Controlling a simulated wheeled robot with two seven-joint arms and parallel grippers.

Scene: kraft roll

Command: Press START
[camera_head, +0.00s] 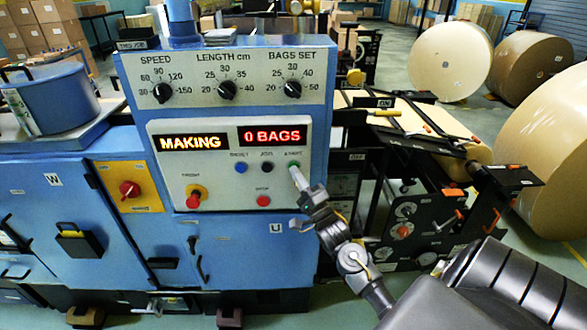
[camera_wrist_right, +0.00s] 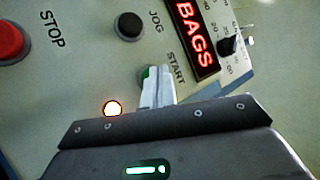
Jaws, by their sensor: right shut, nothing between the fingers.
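The START button lies at the upper right of the white control panel (camera_head: 225,185). A green edge of the START button (camera_wrist_right: 146,73) shows beside my fingertips in the right wrist view, and the rest is hidden behind them. My right gripper (camera_head: 297,178) is shut and empty, its tips at the START button; it also shows in the right wrist view (camera_wrist_right: 158,88). I cannot tell how far the button is pushed in. The left display (camera_head: 190,142) reads MAKING and the right display (camera_head: 272,135) reads 0 BAGS. My left gripper is not in view.
Beside START are the black JOG button (camera_head: 267,167) and the blue RESET button (camera_head: 241,168). The red STOP button (camera_head: 263,200) sits below. A red knob (camera_head: 193,200) is at lower left. Three dials sit above. Large paper rolls (camera_head: 447,55) stand at right.

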